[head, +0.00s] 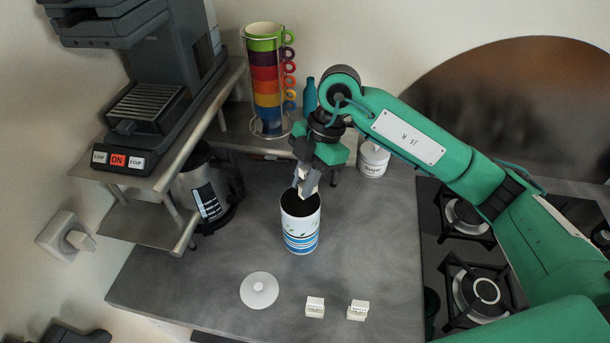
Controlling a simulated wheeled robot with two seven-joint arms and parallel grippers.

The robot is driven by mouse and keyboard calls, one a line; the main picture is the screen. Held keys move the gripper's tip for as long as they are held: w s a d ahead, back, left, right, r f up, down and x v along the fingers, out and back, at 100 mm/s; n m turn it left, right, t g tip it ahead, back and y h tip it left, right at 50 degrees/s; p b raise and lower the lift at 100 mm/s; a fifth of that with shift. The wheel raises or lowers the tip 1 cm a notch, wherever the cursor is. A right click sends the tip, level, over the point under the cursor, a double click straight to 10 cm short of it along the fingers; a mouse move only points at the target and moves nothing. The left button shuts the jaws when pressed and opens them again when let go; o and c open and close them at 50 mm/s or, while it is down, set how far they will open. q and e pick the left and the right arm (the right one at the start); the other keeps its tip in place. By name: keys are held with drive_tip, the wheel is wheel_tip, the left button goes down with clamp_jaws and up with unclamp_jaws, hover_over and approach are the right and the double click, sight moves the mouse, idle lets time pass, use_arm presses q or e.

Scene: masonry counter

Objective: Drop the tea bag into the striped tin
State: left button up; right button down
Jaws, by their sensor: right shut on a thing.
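The striped tin (301,226) stands upright and open on the grey counter, white with blue bands and a dark inside. My right gripper (304,186) comes down from above and is just over the tin's back rim. It is shut on a small pale tea bag (308,183), which is partly hidden by the fingers. I cannot tell whether the tea bag's lower edge is inside the mouth or just above it. Two other small pale boxes or bags, one on the left (315,307) and one on the right (357,310), lie on the front of the counter. My left gripper is not in view.
A round white lid (259,290) lies in front of the tin. A sugar jar (373,160), a blue bottle (310,97) and a rack of coloured mugs (266,80) stand behind. A coffee machine (150,100) is on the left shelf, a gas hob (468,260) on the right.

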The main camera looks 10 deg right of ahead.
drive_tip(key=shift+f, duration=0.1)
drive_tip(key=c, duration=1.3)
unclamp_jaws()
drive_tip(key=shift+b+v, duration=1.8)
drive_tip(key=shift+v, duration=5.15)
drive_tip(key=shift+f, duration=0.1)
